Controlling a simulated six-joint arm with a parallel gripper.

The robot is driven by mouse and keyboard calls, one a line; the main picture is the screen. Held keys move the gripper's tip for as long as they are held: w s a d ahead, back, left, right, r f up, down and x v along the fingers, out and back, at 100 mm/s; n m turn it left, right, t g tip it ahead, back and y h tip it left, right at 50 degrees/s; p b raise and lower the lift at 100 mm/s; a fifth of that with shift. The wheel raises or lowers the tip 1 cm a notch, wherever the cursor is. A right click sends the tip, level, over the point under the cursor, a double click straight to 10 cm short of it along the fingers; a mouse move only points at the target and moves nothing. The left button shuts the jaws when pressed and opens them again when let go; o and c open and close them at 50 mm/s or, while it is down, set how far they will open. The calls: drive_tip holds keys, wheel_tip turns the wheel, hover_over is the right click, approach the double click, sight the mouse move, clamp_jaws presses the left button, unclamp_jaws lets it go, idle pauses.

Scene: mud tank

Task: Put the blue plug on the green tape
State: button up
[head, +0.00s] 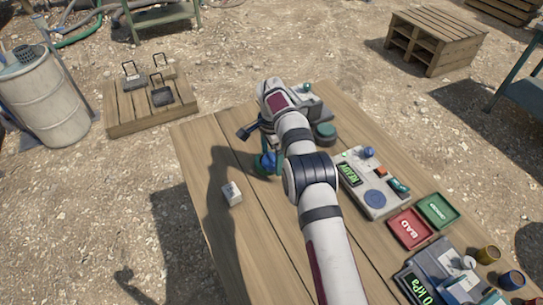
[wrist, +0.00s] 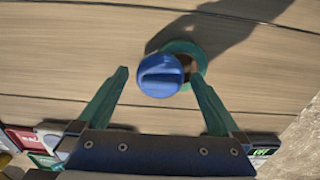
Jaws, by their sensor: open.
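The blue plug (wrist: 158,76) is a round knob with a raised bar across its top. In the wrist view it overlaps the lower left of the green tape (wrist: 203,58), a ring with a brown inner side. The plug looks off-centre on the ring; whether it rests flat or tilted is unclear. My gripper (wrist: 159,74) is open, with one teal finger on each side of the plug and gaps between. In the head view the plug (head: 264,162) shows low beside my gripper (head: 268,150), and my arm hides part of this area.
A small white block (head: 232,193) stands on the wooden table (head: 215,150) at left. Right of my arm are a READY panel (head: 374,182), a red BAD tray (head: 409,229), a green tray (head: 437,211) and a gauge unit (head: 440,275). The table's left side is mostly clear.

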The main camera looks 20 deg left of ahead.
sight(272, 157)
wheel_tip(272, 157, up, 8)
drive_tip(key=shift+f, duration=0.1)
drive_tip(key=shift+d+r, duration=0.15)
drive_tip(key=shift+r, duration=0.05)
drive_tip(key=s+d+r+n, duration=0.2)
drive_tip(key=s+d+r, duration=0.9)
drive_tip(key=d+r, duration=0.4)
drive_tip(key=s+d+f, duration=0.2)
drive_tip(key=s+d, duration=0.1)
drive_tip(key=s, duration=0.5)
drive_tip(key=s+d+f+n+y, duration=0.1)
drive_tip(key=s+d+f, duration=0.1)
drive_tip(key=s, duration=0.7)
drive_tip(key=s+d+f, duration=0.2)
drive_tip(key=s+d, duration=0.2)
drive_tip(key=s, duration=0.4)
drive_tip(key=shift+s+d+f+y, duration=0.15)
drive_tip(key=shift+s+d+y, duration=0.15)
drive_tip(key=shift+y, duration=0.1)
